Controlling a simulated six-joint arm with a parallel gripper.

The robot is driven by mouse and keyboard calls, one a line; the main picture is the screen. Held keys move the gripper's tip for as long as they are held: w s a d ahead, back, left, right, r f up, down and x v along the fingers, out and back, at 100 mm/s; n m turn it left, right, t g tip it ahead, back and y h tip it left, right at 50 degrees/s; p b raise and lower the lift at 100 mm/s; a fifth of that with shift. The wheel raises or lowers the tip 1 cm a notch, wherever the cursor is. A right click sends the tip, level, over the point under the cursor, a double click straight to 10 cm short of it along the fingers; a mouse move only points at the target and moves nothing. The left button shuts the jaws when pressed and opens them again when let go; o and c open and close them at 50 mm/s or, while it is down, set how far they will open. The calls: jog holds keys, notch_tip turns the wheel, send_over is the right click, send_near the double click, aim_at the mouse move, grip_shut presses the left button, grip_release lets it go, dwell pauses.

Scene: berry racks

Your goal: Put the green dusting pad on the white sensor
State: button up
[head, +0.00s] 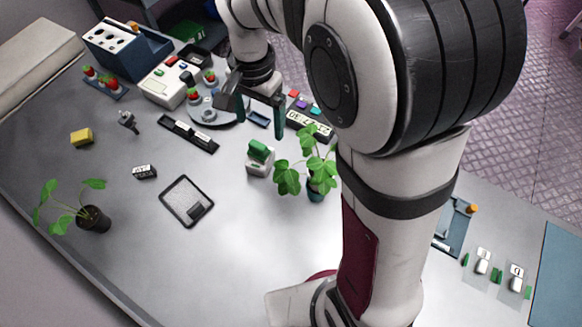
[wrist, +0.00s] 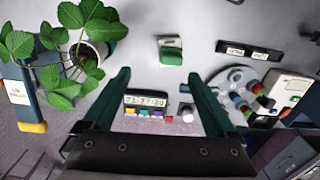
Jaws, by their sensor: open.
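A green pad (head: 259,150), which looks like the dusting pad, sits at the top of a small white block (head: 259,168) near the middle of the table. In the wrist view the green pad (wrist: 171,57) and the white block (wrist: 169,43) show beyond the fingertips. The white block may be the sensor, but I cannot tell for sure. My gripper (head: 257,117) is open and empty above the table, apart from the pad. In the wrist view my gripper (wrist: 156,78) has its two dark green fingers spread wide, with nothing between them.
A leafy potted plant (head: 316,180) stands just right of the block. A panel with digits and coloured buttons (wrist: 146,104) lies below the fingers in the wrist view. A round turntable (head: 208,114) and a black rack (head: 188,134) are left. The front middle is clear.

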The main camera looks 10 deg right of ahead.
jog(key=s+d+r+n, duration=0.1)
jog(key=s, duration=1)
jog(key=s+d+r+n+y, duration=0.1)
jog(key=s+d+n, duration=0.1)
jog(key=s, duration=0.9)
jog(key=shift+r+y, duration=0.2)
jog(key=shift+y, duration=0.1)
